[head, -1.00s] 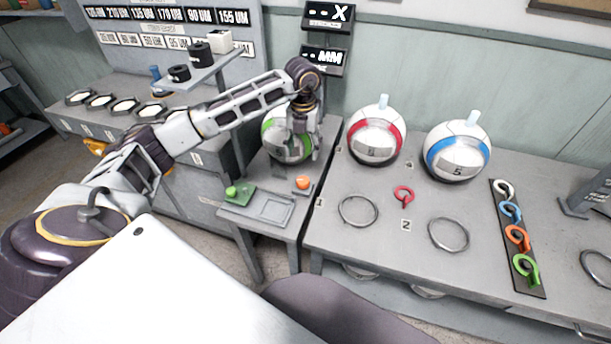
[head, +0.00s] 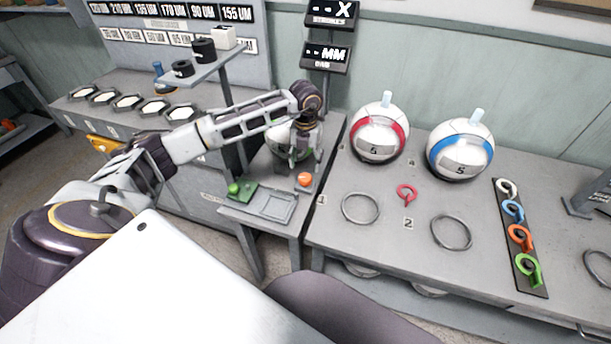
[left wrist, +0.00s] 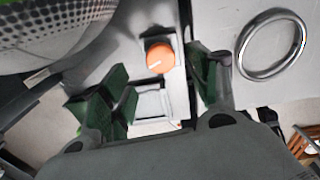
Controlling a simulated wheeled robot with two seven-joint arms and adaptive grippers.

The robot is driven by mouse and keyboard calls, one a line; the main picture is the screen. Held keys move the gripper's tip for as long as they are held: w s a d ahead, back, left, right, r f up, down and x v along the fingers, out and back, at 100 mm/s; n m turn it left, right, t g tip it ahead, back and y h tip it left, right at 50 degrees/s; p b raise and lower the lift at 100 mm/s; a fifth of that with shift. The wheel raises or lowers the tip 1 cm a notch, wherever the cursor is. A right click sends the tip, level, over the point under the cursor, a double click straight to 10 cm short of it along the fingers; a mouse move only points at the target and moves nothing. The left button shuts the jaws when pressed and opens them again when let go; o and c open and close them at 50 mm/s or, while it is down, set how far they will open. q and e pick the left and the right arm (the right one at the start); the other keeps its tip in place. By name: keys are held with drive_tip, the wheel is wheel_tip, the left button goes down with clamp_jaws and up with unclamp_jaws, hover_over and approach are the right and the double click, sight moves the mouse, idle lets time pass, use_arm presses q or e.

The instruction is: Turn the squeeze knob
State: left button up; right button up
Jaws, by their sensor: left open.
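The orange knob (head: 305,179) sits on a small grey plate at the right of the low stand. It also shows in the left wrist view (left wrist: 160,58), with a pale mark on its top. My left gripper (head: 306,158) points down just above and behind the knob. In the left wrist view my left gripper (left wrist: 160,78) is open, its green-padded fingers on either side of the knob and apart from it. A pale ball (head: 288,148) stands behind, partly hidden by the gripper. My right gripper is not in view.
A green knob (head: 234,188) and a shallow tray (head: 272,204) are left of the orange knob. On the right table (head: 385,245) are a red-banded ball (head: 380,130), a blue-banded ball (head: 460,150) and metal rings. A small shelf (head: 215,68) rises behind my left arm.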

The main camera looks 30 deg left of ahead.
sight(305, 176)
use_arm(q)
drive_tip(key=shift+f, duration=3.6)
drive_tip(key=c, duration=1)
